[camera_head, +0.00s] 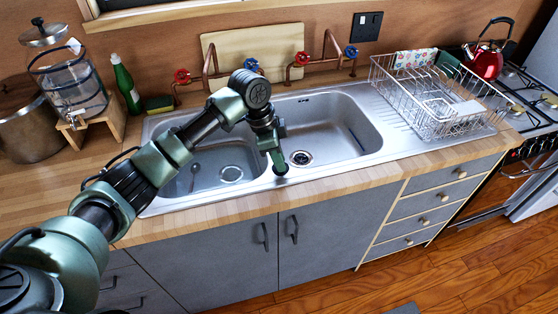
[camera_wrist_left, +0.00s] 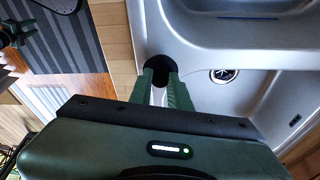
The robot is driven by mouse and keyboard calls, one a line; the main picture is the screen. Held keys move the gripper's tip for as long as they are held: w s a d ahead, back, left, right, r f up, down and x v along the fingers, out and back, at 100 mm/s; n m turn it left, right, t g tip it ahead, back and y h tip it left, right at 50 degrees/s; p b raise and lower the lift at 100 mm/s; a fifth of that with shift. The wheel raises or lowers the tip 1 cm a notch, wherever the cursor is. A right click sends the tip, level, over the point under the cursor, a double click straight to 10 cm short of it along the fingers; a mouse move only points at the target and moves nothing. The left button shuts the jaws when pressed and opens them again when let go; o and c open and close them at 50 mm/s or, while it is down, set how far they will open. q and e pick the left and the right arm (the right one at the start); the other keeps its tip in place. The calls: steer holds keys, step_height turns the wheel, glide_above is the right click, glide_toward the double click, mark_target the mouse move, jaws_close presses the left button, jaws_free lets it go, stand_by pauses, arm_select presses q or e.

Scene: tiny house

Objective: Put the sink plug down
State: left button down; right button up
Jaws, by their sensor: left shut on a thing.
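My left gripper (camera_head: 279,165) reaches down over the front of the steel sink (camera_head: 371,160), beside the divider between the two basins. In the left wrist view its green fingers (camera_wrist_left: 160,78) are shut on a dark round thing, which looks like the sink plug (camera_wrist_left: 160,67). The plug is at the fingertips, above or on the sink's front ledge; I cannot tell whether it touches. The right basin's drain (camera_head: 301,158) is just right of the gripper and open; it also shows in the wrist view (camera_wrist_left: 223,74). A dark green part at the left edge of the wrist view may be my right gripper; its fingers are unclear.
The left basin has its own drain (camera_head: 231,174). A wire dish rack (camera_head: 430,100) stands on the drainboard at right. A water dispenser (camera_head: 72,85), a green bottle (camera_head: 126,88) and a steel pot (camera_head: 27,120) stand at left. Wooden counter (camera_head: 240,209) runs along the front.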

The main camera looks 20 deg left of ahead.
arm_select(q)
steer(key=shift+f, duration=0.75)
steer(key=shift+f, duration=0.15)
steer(key=c, duration=1.3)
jaws_free()
steer(key=shift+r, duration=0.35)
steer(key=b+v, duration=0.1)
steer(key=v, duration=1)
steer(key=shift+r+b, duration=0.3)
steer(key=shift+r, duration=0.1)
